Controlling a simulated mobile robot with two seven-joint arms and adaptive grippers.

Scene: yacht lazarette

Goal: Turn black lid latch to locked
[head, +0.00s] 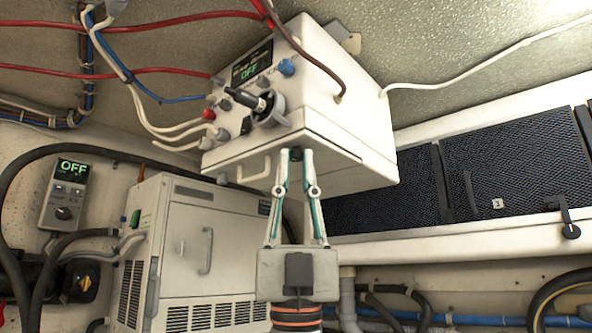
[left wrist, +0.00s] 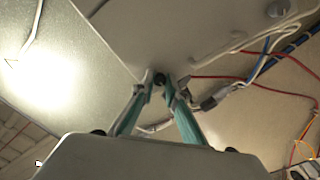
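A small black latch knob (head: 297,154) sits at the lower front edge of the white box (head: 345,135) mounted on the wall. My left gripper (head: 297,158) reaches up from below, with its two fingertips on either side of the knob and closed on it. In the left wrist view the black knob (left wrist: 160,79) shows between the fingertips (left wrist: 160,82), against the box's edge. The fingers hide part of the knob, and its locked mark cannot be made out. My right gripper is not in view.
The box carries a black lever (head: 246,100), a red button (head: 208,114) and a blue knob (head: 286,67). Red, white and blue cables run around it. A white cabinet (head: 180,240) stands lower left. A dark mesh panel (head: 510,170) with a black catch (head: 569,228) is at right.

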